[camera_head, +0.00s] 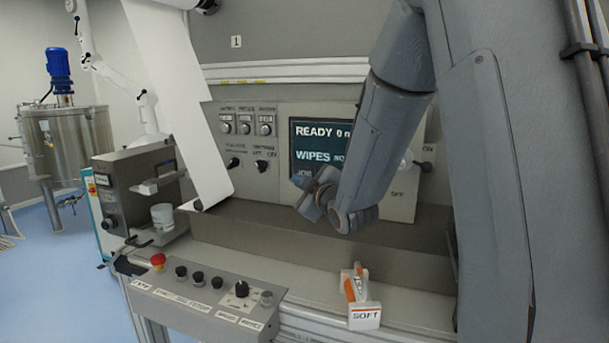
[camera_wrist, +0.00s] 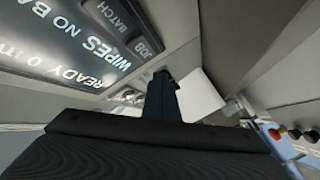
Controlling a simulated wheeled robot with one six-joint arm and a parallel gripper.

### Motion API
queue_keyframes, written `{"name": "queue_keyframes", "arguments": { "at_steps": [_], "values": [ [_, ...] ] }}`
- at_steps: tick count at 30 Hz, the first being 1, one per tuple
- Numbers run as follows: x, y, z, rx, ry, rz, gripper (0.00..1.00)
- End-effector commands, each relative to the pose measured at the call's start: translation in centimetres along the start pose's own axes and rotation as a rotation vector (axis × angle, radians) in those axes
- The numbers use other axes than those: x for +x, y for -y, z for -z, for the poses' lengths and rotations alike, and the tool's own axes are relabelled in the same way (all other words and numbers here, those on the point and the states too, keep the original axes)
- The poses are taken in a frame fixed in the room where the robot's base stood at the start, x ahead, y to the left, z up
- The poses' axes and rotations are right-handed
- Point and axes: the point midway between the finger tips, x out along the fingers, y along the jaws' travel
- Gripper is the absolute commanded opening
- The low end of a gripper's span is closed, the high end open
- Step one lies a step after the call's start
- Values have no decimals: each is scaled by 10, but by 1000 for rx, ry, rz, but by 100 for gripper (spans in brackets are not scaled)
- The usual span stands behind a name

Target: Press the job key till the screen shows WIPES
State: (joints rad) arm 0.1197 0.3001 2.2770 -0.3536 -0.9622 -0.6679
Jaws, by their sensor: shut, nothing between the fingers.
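The dark screen (camera_head: 312,140) on the upright panel reads "READY 0 m" and, below it, "WIPES NO" before my arm covers the rest. The screen (camera_wrist: 62,62) also shows in the wrist view, tilted, with "READY 0 m" and "WIPES NO BA". The job key (camera_wrist: 148,47), labelled JOB, is beside the BATCH key (camera_wrist: 112,14) along the screen's edge. My gripper (camera_head: 313,197) is shut and empty in front of the screen's lower part. In the wrist view its tip (camera_wrist: 163,78) is close to the job key; I cannot tell whether they touch.
A front console (camera_head: 205,297) has a red mushroom button (camera_head: 158,261) and several black knobs. A white web (camera_head: 185,100) hangs left of the panel. A SOFT-labelled holder (camera_head: 363,312) stands on the ledge below my gripper.

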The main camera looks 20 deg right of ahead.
Motion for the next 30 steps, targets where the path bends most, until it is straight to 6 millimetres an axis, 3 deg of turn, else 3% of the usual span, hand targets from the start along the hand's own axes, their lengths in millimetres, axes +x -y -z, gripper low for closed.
{"name": "queue_keyframes", "arguments": {
  "at_steps": [7, 30],
  "values": [
    [-12, 9, 8, 1, 0, 0, 0],
    [-12, 11, 11, 0, -3, 2, 0]
  ]
}}
